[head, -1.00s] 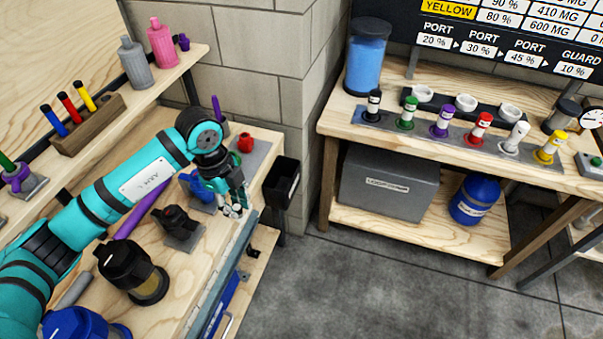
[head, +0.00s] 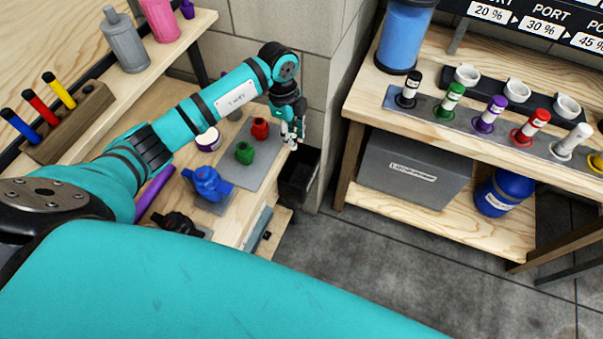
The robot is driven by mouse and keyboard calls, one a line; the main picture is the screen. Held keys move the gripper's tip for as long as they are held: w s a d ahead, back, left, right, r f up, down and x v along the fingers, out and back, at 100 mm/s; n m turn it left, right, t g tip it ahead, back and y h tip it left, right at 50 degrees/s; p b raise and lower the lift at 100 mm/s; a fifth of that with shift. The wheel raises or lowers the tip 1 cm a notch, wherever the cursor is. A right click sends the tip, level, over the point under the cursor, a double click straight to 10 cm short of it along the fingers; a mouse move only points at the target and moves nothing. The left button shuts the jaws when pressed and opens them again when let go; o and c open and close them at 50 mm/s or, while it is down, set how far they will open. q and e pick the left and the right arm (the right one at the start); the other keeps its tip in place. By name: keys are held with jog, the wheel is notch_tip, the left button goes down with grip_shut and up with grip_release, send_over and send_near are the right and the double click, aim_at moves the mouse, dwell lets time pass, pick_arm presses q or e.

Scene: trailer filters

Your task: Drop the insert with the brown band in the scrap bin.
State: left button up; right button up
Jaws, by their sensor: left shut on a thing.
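My left gripper (head: 291,138) is at the far right corner of the wooden bench, in the head view, pointing down. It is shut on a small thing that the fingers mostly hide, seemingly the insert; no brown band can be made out. A black open-topped bin (head: 299,178), seemingly the scrap bin, hangs beyond the bench's end. My right gripper is not in view.
A grey plate (head: 238,172) with a red fitting (head: 260,128) and a green fitting (head: 244,152) lies left of the gripper. A blue fitting (head: 207,184) stands nearer. A block wall is behind the bin. A large teal link of mine fills the foreground.

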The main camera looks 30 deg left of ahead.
pick_arm(q)
notch_tip(320, 180, down, 4)
jog(key=b, duration=0.2)
jog(key=shift+b, duration=0.4)
jog(key=shift+f+b, duration=0.55)
jog(key=o, duration=0.9)
jog(key=shift+o, duration=0.2)
